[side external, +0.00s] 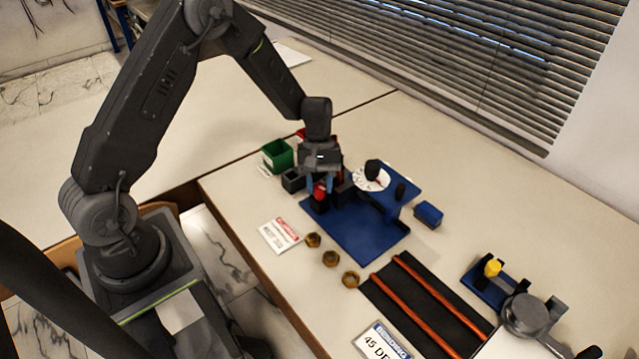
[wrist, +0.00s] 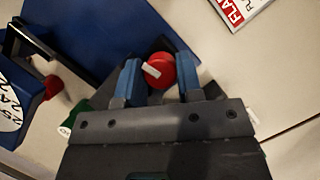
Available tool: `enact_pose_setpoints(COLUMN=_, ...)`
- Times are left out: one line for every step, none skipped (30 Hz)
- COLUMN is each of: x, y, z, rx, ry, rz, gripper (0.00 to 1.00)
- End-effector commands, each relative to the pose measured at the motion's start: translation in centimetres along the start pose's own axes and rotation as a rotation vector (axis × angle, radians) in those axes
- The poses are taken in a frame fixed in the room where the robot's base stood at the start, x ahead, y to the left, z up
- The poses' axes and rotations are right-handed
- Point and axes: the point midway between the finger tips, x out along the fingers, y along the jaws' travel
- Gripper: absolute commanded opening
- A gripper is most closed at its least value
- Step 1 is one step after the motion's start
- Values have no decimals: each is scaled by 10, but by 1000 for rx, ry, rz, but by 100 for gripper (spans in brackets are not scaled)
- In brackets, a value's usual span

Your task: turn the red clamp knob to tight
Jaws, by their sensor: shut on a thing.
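The red clamp knob (wrist: 160,70) has a white mark across its top, seen in the wrist view. My gripper (wrist: 159,80) has its two blue fingers on either side of the knob and is shut on it. In the side external view the knob (side external: 320,190) shows as a red patch under my gripper (side external: 320,186), largely covered by the fingers. The knob sits at the back left of the blue rig plate (side external: 362,232). The mark's tight and loose positions cannot be read here.
A dial with a white face (side external: 371,179) stands on the rig. A green bin (side external: 278,155) is behind left, a blue block (side external: 428,214) to the right. Several brass nuts (side external: 313,240) and a red-and-white card (side external: 280,235) lie in front. A black mat with orange rods (side external: 425,305) lies front right.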

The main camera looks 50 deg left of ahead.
Motion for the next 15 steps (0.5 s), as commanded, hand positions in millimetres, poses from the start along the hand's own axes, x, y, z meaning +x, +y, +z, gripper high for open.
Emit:
enact_pose_setpoints(x=0, y=1, z=0, rx=31, ry=1, rz=-13, gripper=10)
enact_pose_setpoints(x=-1, y=1, z=0, rx=57, ry=1, rz=-25, gripper=10)
enact_pose_setpoints(x=0, y=1, z=-1, rx=96, ry=1, rz=-41, gripper=10)
enact_pose_setpoints(x=-1, y=1, z=0, rx=126, ry=1, rz=-54, gripper=10)
enact_pose_setpoints(x=-1, y=2, z=0, rx=150, ry=1, rz=-63, gripper=10)
enact_pose_setpoints(x=-1, y=1, z=0, rx=168, ry=1, rz=-71, gripper=10)
enact_pose_setpoints(x=-1, y=1, z=0, rx=171, ry=1, rz=-73, gripper=9)
enact_pose_setpoints(x=-1, y=1, z=0, rx=171, ry=1, rz=-72, gripper=9)
enact_pose_setpoints(x=-1, y=1, z=0, rx=170, ry=1, rz=-72, gripper=10)
enact_pose_setpoints(x=-1, y=1, z=0, rx=169, ry=1, rz=-72, gripper=10)
enact_pose_setpoints(x=-1, y=1, z=0, rx=169, ry=1, rz=-71, gripper=10)
enact_pose_setpoints(x=-1, y=1, z=0, rx=169, ry=1, rz=-71, gripper=10)
enact_pose_setpoints(x=-1, y=1, z=0, rx=169, ry=1, rz=-71, gripper=34)
enact_pose_setpoints(x=-1, y=1, z=0, rx=168, ry=1, rz=-71, gripper=37)
enact_pose_setpoints(x=-1, y=1, z=0, rx=168, ry=1, rz=-71, gripper=41)
